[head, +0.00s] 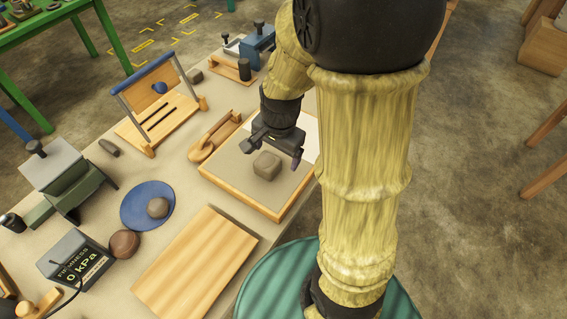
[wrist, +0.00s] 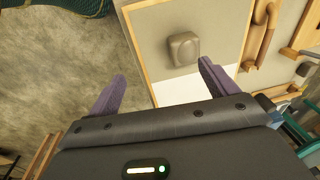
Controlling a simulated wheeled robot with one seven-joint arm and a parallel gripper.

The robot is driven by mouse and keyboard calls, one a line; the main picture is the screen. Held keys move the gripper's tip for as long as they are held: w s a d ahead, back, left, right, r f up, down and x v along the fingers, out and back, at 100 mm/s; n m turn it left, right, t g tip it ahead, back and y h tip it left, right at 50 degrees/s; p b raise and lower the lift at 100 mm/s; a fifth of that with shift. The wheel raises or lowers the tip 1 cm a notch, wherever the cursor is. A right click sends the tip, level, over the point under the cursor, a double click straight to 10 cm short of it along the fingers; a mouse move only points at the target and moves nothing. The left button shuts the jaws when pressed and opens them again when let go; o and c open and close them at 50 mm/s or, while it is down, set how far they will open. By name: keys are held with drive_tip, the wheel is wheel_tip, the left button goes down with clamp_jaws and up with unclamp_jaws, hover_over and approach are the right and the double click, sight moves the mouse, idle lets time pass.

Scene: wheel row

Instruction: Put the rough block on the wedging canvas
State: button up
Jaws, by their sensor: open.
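The rough block (head: 267,165), a grey-brown lump with rounded edges, sits on the wedging canvas (head: 236,171), a grey surface in a wooden frame. In the wrist view the block (wrist: 184,48) lies on the canvas (wrist: 150,50), beyond my fingertips and clear of the frame. My gripper (head: 272,152) is open and empty, above the canvas close to the block. In the wrist view its two purple-grey fingers (wrist: 162,85) are spread apart, with nothing between them. The gripper and arm hide part of the canvas's far and right side.
A wooden board (head: 195,262) lies in front of the canvas, and a wooden-handled tool (head: 213,137) lies along its left side. A blue plate (head: 135,205) holds a round lump (head: 157,208). A brown ball (head: 124,243) and a firmness meter (head: 80,262) stand at lower left.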

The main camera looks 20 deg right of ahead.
drive_tip(key=shift+s+a+r+n+t, duration=0.2)
drive_tip(key=shift+s+n, duration=0.7)
drive_tip(key=shift+n, duration=0.85)
drive_tip(key=shift+s+d+r+n+t, duration=0.25)
drive_tip(key=shift+s+n, duration=0.65)
drive_tip(key=shift+n, duration=0.9)
drive_tip(key=shift+s+a+r+n+t, duration=0.15)
drive_tip(key=shift+s+r+n, duration=0.15)
drive_tip(key=shift+s+n, duration=1.05)
drive_tip(key=shift+w+n, duration=0.4)
drive_tip(key=shift+w, duration=0.05)
drive_tip(key=shift+c, duration=0.3)
